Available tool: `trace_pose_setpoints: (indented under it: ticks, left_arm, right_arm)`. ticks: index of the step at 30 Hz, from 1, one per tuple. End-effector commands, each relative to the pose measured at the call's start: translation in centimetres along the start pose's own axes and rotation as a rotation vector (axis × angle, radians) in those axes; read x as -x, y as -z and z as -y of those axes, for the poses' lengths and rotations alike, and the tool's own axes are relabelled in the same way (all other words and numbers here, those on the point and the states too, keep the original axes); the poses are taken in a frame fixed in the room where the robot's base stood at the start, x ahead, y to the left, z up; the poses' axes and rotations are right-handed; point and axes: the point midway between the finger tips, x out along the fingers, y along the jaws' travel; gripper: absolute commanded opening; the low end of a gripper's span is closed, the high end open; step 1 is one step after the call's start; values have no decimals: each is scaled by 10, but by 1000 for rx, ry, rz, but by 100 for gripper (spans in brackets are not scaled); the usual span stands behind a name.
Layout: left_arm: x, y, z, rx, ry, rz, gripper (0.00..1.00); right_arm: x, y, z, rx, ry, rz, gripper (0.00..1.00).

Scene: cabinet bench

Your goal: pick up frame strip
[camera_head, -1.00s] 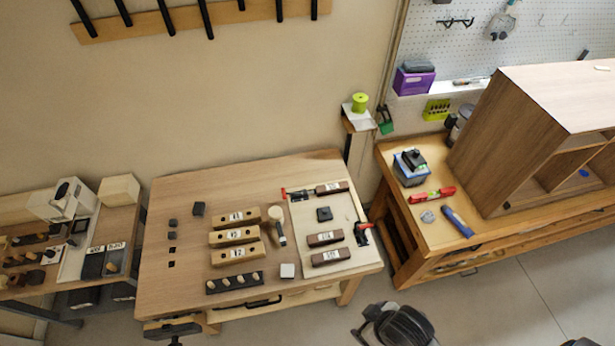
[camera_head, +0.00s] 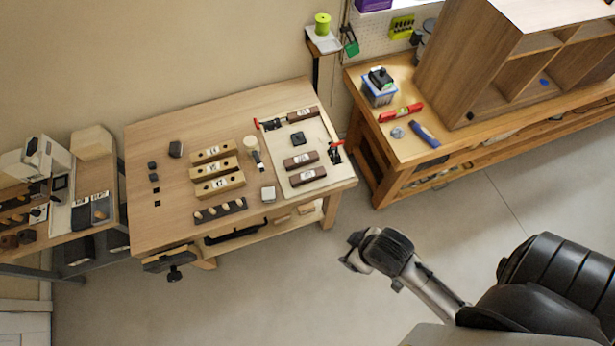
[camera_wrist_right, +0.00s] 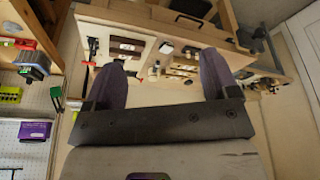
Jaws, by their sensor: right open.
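Three dark brown strips with white labels lie on a pale board (camera_head: 318,141) on the workbench: a far strip (camera_head: 303,114), a middle strip (camera_head: 297,162) and a near strip (camera_head: 311,175). Three light wooden strips (camera_head: 226,168) with labels lie left of the board. I cannot tell which of these is the frame strip. My right gripper (camera_head: 351,250) is over the floor, in front of and right of the bench, apart from everything. In the right wrist view its two dark fingers are spread and empty (camera_wrist_right: 162,60), with a dark strip (camera_wrist_right: 123,51) beyond them. My left gripper is not in view.
Red-ended clamps (camera_head: 338,152) sit at the board's edges. A mallet (camera_head: 254,151) and a dark peg rack (camera_head: 221,211) share the bench top. A second bench (camera_head: 385,146) with a wooden cabinet (camera_head: 470,62) stands right. The floor between is clear.

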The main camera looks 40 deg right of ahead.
Motion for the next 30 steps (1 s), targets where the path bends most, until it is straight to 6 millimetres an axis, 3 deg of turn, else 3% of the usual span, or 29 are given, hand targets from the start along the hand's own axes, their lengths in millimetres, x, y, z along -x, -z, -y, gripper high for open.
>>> trace_pose_setpoints:
  ticks: [8, 12, 20, 25, 30]
  left_arm:
    - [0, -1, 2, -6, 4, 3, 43]
    - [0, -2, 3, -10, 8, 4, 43]
    - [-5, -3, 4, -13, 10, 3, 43]
    - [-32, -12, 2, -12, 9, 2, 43]
    - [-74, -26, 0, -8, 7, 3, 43]
  right_arm:
    - [0, -1, 0, 0, 0, 2, 80]
    - [0, -1, 0, 0, 1, 2, 72]
    - [-5, 0, 0, -2, 1, -6, 72]
    - [-30, 7, -10, 27, -29, -40, 72]
    - [-64, 18, -54, 166, -154, -85, 72]
